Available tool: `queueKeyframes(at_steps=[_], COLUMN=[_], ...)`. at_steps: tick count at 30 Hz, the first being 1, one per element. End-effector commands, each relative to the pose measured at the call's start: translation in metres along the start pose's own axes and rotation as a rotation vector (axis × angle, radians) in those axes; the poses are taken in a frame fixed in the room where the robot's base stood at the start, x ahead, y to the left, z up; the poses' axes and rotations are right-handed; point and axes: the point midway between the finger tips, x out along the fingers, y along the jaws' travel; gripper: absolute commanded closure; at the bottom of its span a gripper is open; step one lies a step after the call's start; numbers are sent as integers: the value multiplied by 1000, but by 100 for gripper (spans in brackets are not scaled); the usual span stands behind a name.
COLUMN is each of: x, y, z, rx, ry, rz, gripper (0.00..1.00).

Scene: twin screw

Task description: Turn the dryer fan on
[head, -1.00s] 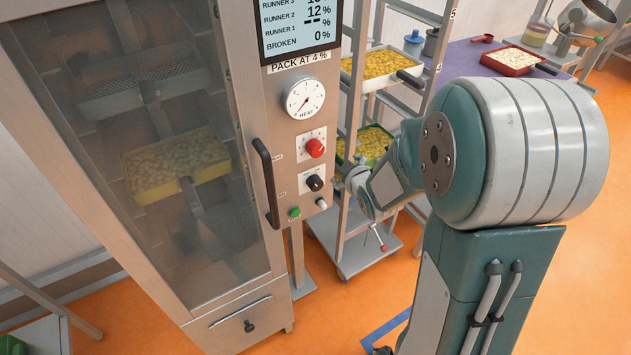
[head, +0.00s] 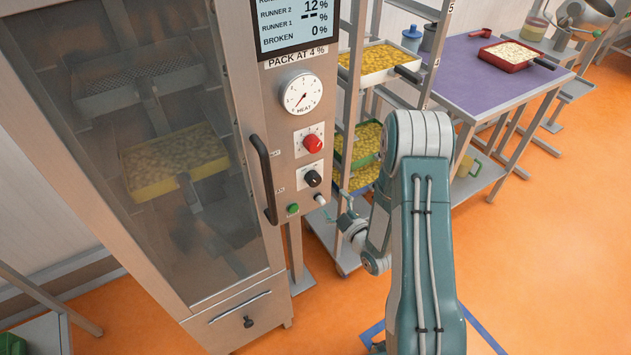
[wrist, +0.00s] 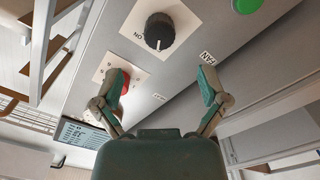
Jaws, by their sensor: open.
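The dryer is the tall steel cabinet with a glass door (head: 165,190) at the left of the head view. Its control strip carries a black knob (head: 313,178) on a white plate, below a red knob (head: 313,144). The black knob (wrist: 159,31) shows at the top of the wrist view, beside an "ON" mark and a "FAN" label (wrist: 209,58). The red knob (wrist: 124,82) is partly behind the left finger. My gripper (wrist: 163,92) is open and empty, its fingers apart below the black knob in the picture. In the head view my gripper (head: 350,222) is right of the strip, not touching the knob.
A green button (head: 293,208) and a small pale knob (head: 320,200) sit below the black knob. The door handle (head: 264,180) sticks out at left. A rack with trays of yellow pasta (head: 375,60) stands behind my gripper. A purple table (head: 470,75) is further back.

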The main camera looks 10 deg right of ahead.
Motion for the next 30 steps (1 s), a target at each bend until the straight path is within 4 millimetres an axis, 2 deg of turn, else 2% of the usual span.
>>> queueKeyframes(at_steps=[9, 13, 18, 26, 27, 29, 30], x=[60, 79, 93, 95, 95, 95, 95], y=[0, -1, 0, 0, 0, 0, 0], z=[-1, -1, -1, -1, -1, -1, -1], rx=[-1, 0, 1, 2, 2, 1, 1], ry=[3, 1, 0, -1, -1, -1, -1], rz=[0, -1, -1, -1, -1, 0, 0], gripper=[7, 7, 7, 7, 11, 38, 56])
